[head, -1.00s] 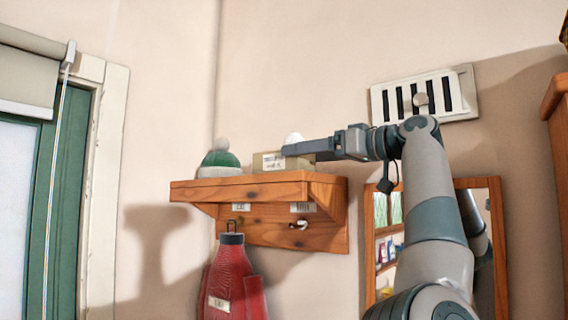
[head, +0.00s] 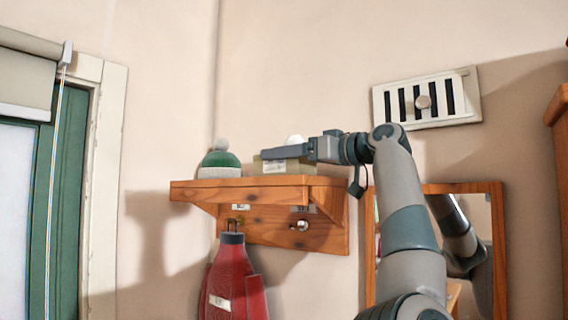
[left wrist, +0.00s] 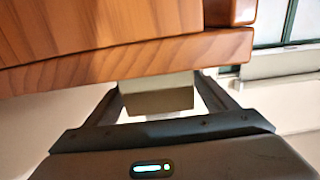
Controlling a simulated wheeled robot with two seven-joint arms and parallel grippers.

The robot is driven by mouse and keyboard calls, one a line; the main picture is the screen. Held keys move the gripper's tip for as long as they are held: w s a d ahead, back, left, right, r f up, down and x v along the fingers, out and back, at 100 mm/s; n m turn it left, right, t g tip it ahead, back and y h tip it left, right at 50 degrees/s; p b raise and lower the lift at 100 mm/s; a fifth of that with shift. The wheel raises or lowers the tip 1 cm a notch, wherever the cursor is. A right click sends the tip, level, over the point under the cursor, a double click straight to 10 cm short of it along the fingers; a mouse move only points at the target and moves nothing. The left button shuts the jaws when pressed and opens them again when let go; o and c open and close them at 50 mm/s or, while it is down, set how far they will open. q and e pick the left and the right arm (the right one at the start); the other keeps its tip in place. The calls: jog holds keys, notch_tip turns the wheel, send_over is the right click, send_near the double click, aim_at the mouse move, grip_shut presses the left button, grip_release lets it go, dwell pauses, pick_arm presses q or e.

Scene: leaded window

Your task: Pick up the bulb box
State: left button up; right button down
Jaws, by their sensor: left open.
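The bulb box (head: 272,166), a small cream box with a pale label, sits on the wooden wall shelf (head: 250,190). A white rounded top, likely a bulb, shows just above it. My left gripper (head: 275,153) reaches in from the right at box height, and its near finger covers the upper front of the box. In the left wrist view, which is upside down, the box (left wrist: 158,97) lies between the two spread fingers of the open gripper (left wrist: 160,90). I cannot tell whether either finger touches it. My right gripper is not in view.
A green and white knit hat (head: 220,160) stands left of the box on the shelf. A mirror (head: 480,235) and a white vent (head: 428,100) are on the wall at right. A window (head: 45,200) is at left.

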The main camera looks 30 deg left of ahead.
pick_arm(q)
jog(key=shift+w+a, duration=0.1)
jog(key=shift+a, duration=0.65)
jog(key=shift+d, duration=0.15)
jog(key=c, duration=1.1)
jog(key=shift+r, duration=0.1)
